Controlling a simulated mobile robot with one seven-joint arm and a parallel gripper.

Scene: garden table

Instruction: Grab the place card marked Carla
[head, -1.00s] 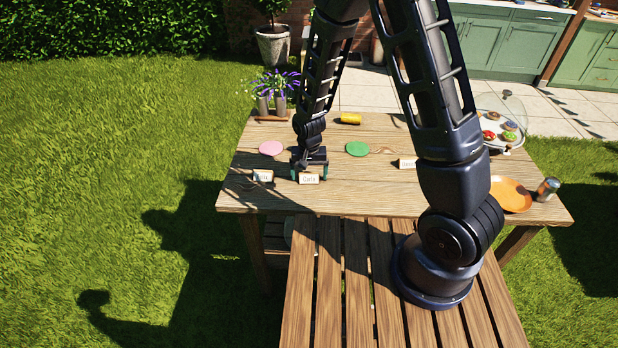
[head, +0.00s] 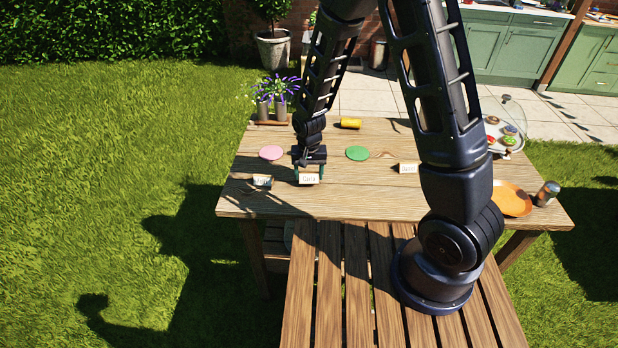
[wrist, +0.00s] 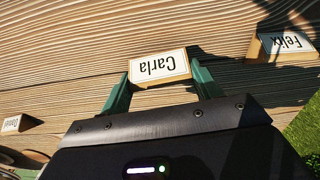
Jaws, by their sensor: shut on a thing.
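The Carla place card (head: 309,178) is a small white card with a light wooden edge, near the front left of the wooden table (head: 340,200). In the wrist view the Carla card (wrist: 158,66) reads upside down. My gripper (wrist: 158,84) is shut on this card, one green finger at each end. In the head view my gripper (head: 309,172) sits right at the card, low over the table. I cannot tell whether the card still touches the tabletop.
The Felix card (wrist: 288,44) stands close beside, left of Carla in the head view (head: 262,181). Another card (head: 408,168) is farther right. Pink (head: 271,153) and green (head: 357,153) discs, a yellow cylinder (head: 350,123), an orange plate (head: 512,199) and a can (head: 547,193) are also there.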

